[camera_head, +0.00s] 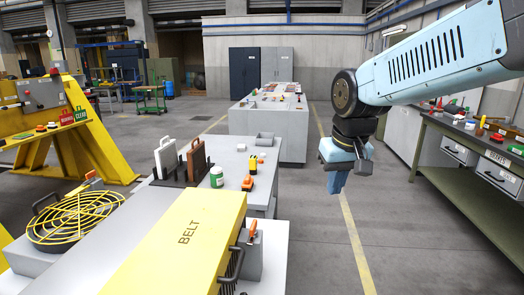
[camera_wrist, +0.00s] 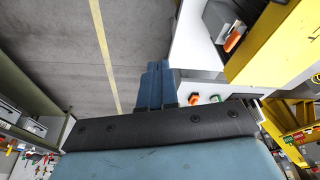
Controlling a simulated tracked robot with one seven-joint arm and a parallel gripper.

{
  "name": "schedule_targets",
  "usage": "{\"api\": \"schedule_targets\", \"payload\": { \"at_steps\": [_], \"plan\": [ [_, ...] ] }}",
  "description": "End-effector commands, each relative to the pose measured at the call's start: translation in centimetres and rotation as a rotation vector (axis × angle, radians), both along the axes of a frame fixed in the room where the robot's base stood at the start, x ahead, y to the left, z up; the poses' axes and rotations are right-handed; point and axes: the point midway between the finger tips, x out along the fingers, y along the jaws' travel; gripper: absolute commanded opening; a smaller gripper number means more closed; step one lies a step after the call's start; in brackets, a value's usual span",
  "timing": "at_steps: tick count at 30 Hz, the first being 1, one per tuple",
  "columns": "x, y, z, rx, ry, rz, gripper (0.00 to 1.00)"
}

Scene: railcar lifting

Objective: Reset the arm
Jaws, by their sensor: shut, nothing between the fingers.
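My arm reaches in from the upper right in the head view, light blue with a black wrist joint. My gripper (camera_head: 337,181) hangs down over the open floor, right of the grey table and left of the green workbench. Its blue fingers are together with nothing between them. In the wrist view the shut fingers (camera_wrist: 155,86) point at the bare floor and its yellow line. The gripper touches nothing that I can see.
A yellow BELT cover (camera_head: 185,235) lies at the front left, near a grey table (camera_head: 262,200) with small items. A green workbench (camera_head: 452,165) stands right. A yellow frame (camera_head: 95,150) is at left. The floor aisle (camera_head: 315,235) is clear.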

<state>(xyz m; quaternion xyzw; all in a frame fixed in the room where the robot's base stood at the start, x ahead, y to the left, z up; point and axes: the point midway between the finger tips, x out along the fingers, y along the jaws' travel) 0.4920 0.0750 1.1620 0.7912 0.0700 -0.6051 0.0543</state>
Motion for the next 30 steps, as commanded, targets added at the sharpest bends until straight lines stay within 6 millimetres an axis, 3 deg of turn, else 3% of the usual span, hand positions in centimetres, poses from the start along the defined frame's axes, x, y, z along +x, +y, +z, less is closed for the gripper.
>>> {"api": "schedule_targets", "payload": {
  "at_steps": [6, 15, 21, 30],
  "plan": [
    [-3.8, -3.5, 1.2, 0.013, -0.086, -0.070, 0.00],
    [-8.5, -6.6, 1.5, 0.021, -0.191, -0.150, 0.00],
    [-10.0, -7.4, 1.4, 0.021, -0.223, -0.175, 0.00],
    [-10.1, -7.5, 1.3, 0.021, -0.226, -0.177, 0.00]
  ]
}}
